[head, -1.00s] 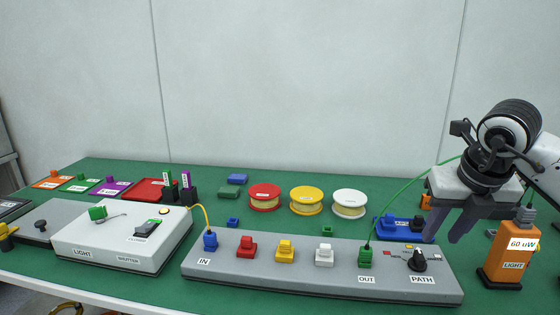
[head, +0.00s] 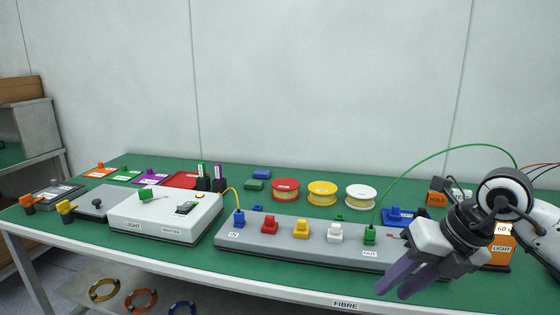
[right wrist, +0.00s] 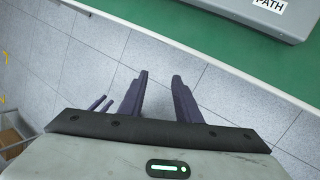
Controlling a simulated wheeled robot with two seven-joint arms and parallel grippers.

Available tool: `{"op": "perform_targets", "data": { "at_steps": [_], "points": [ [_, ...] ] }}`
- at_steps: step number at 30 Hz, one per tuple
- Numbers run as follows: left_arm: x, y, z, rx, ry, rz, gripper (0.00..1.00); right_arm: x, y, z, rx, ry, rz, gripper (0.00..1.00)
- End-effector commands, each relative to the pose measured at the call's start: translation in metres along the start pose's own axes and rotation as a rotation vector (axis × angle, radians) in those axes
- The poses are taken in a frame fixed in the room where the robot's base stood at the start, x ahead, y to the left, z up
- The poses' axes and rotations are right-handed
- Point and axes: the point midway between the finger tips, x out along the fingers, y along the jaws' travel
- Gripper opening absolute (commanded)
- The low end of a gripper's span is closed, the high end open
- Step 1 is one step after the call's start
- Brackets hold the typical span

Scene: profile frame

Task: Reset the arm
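My right gripper (head: 398,284) is in front of the right end of the grey panel, near the table's front edge. Its two dark fingers point down and to the left, apart, with nothing between them. The right wrist view shows the same open fingers (right wrist: 160,85) over tiled floor beside the green table edge. The grey panel (head: 290,252) carries blue, red, yellow, white and green plugs. Its PATH end is hidden behind my right gripper in the head view; the PATH label (right wrist: 270,5) shows in the right wrist view. My left gripper is not in view.
The green table (head: 190,257) holds a white LIGHT box (head: 150,232), red (head: 286,185), yellow (head: 322,189) and white (head: 361,192) spools, and an orange meter (head: 503,262) behind my right arm. A green cable (head: 425,160) arches from the OUT plug to the right. Shelves stand at the left.

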Motion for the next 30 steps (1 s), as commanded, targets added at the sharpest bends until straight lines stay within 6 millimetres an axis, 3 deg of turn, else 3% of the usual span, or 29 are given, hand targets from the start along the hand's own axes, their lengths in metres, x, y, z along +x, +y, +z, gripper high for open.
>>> {"op": "perform_targets", "data": {
  "at_steps": [5, 7, 10, 12, 14, 17, 20, 22, 26, 30],
  "points": [
    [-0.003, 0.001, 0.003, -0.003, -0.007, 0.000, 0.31, 0.043, 0.078, -0.041, -0.016, 0.093, 0.349, 0.30],
    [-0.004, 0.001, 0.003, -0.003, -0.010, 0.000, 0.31, 0.053, 0.124, -0.063, 0.022, 0.130, 0.576, 0.30],
    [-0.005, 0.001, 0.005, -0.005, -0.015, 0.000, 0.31, 0.046, 0.180, -0.080, 0.164, 0.145, 0.916, 0.30],
    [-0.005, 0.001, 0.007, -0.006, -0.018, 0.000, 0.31, 0.035, 0.202, -0.079, 0.319, 0.129, 1.124, 0.30],
    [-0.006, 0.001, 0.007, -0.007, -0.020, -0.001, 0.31, 0.028, 0.207, -0.071, 0.487, 0.100, 1.274, 0.30],
    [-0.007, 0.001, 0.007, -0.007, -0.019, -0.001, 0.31, 0.029, 0.190, -0.053, 0.827, 0.027, 1.454, 0.30],
    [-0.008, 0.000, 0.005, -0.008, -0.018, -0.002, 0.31, 0.054, 0.143, -0.043, 1.228, -0.068, 1.523, 0.30],
    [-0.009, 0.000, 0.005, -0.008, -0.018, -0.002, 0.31, 0.084, 0.101, -0.051, 1.525, -0.133, 1.500, 0.30],
    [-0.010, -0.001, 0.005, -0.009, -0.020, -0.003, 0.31, 0.144, 0.034, -0.094, 1.977, -0.220, 1.345, 0.30],
    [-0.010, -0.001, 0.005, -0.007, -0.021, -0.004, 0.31, 0.199, -0.014, -0.168, 2.358, -0.259, 1.100, 0.30]
  ]
}}
